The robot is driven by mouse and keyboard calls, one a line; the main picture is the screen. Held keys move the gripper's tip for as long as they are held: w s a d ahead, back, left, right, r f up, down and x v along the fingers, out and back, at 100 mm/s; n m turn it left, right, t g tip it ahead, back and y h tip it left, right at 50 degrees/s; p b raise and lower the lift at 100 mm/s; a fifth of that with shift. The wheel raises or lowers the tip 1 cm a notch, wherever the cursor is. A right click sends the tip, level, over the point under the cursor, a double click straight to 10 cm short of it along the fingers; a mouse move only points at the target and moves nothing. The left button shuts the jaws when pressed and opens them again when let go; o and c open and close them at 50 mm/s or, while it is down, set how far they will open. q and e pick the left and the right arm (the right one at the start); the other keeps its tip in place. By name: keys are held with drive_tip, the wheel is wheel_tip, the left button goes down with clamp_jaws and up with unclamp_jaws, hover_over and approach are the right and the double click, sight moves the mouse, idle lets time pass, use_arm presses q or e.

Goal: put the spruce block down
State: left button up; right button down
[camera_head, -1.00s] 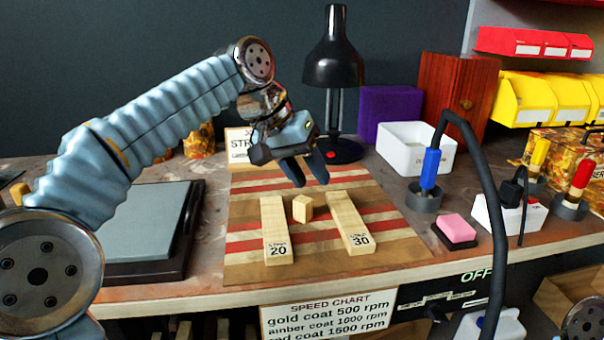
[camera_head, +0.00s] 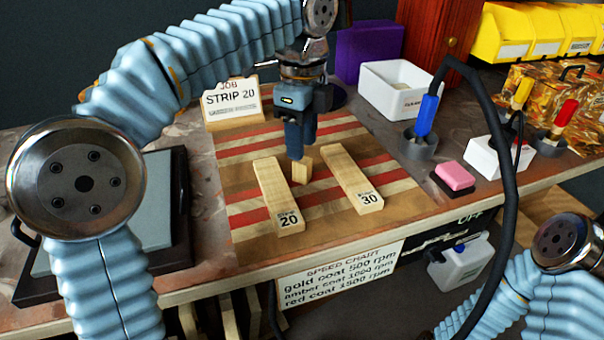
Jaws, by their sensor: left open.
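The small pale spruce block (camera_head: 303,172) stands on the striped mat (camera_head: 240,170), between two pale wooden strips. The strip marked 20 (camera_head: 277,195) lies to its left and the strip marked 30 (camera_head: 351,178) to its right. My left gripper (camera_head: 297,152) points straight down at the block, with its fingertips at the block's top left in the picture. It is open. The fingers partly hide the block, and I cannot tell whether they touch it. My right gripper is out of view; only part of my right arm shows at the lower right.
A JOB STRIP 20 card (camera_head: 232,102) stands at the back of the mat. A white bin (camera_head: 396,90), a blue-handled tool in a holder (camera_head: 426,120) and a pink block (camera_head: 455,176) stand to the right. A black cable (camera_head: 507,180) hangs down the right side. A grey plate (camera_head: 165,215) lies left.

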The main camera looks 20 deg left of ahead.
sight(302, 165)
use_arm(q)
wheel_tip(302, 165, down, 6)
drive_tip(key=shift+s+b, duration=0.15)
drive_tip(key=shift+b, duration=0.5)
drive_tip(key=shift+c, duration=0.4)
clamp_jaws()
